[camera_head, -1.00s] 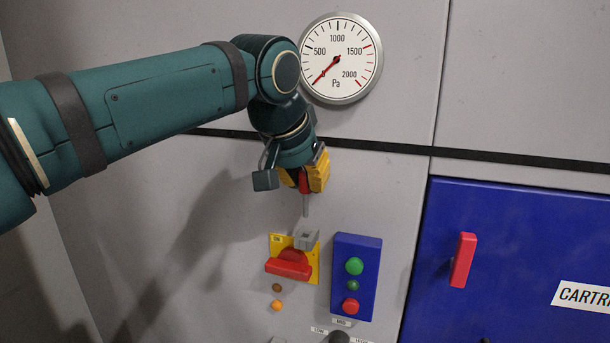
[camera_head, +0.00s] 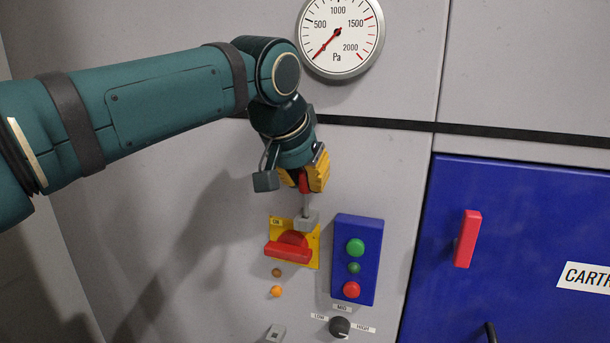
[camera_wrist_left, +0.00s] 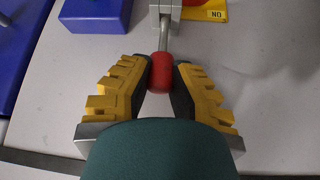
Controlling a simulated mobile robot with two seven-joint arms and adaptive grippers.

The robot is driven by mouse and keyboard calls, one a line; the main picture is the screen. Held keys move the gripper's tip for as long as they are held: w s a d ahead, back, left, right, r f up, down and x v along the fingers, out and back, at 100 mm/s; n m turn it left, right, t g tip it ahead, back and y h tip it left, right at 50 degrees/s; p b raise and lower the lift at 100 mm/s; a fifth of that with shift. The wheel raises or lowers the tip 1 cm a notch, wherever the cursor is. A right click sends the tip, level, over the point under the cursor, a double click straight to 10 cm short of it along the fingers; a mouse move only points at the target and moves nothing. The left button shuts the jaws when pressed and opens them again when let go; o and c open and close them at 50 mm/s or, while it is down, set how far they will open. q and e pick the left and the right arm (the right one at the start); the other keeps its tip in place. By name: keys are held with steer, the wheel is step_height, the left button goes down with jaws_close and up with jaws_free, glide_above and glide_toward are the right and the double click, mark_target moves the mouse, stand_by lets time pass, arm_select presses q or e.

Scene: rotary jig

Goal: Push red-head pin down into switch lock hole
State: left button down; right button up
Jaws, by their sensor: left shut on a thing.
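My left gripper (camera_head: 308,182) is shut on the red head of the pin (camera_wrist_left: 161,73) and points down the panel. The pin's red head (camera_head: 304,183) shows between the yellow fingers. Its thin grey shank runs down to the grey lock block (camera_head: 306,221) at the top of the yellow switch plate (camera_head: 314,245). In the left wrist view the shank meets the lock block (camera_wrist_left: 165,14); how deep its tip sits in the hole is hidden. The red switch handle (camera_head: 288,252) lies roughly level below the block. My right gripper is not in view.
A blue button box (camera_head: 370,230) stands close to the right of the switch. Below are a grey block (camera_head: 276,333) and a black knob (camera_head: 340,327). A blue door (camera_head: 530,220) with a red handle (camera_head: 466,238) is at right. A pressure gauge (camera_head: 341,35) is above.

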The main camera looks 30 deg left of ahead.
mark_target(302, 190)
arm_select(q)
steer(key=shift+f+b, duration=1.25)
steer(key=shift+f, duration=0.4)
steer(key=c, duration=0.9)
jaws_free()
steer(key=shift+c, duration=0.2)
steer(key=v, duration=1.2)
steer(key=shift+f, duration=0.1)
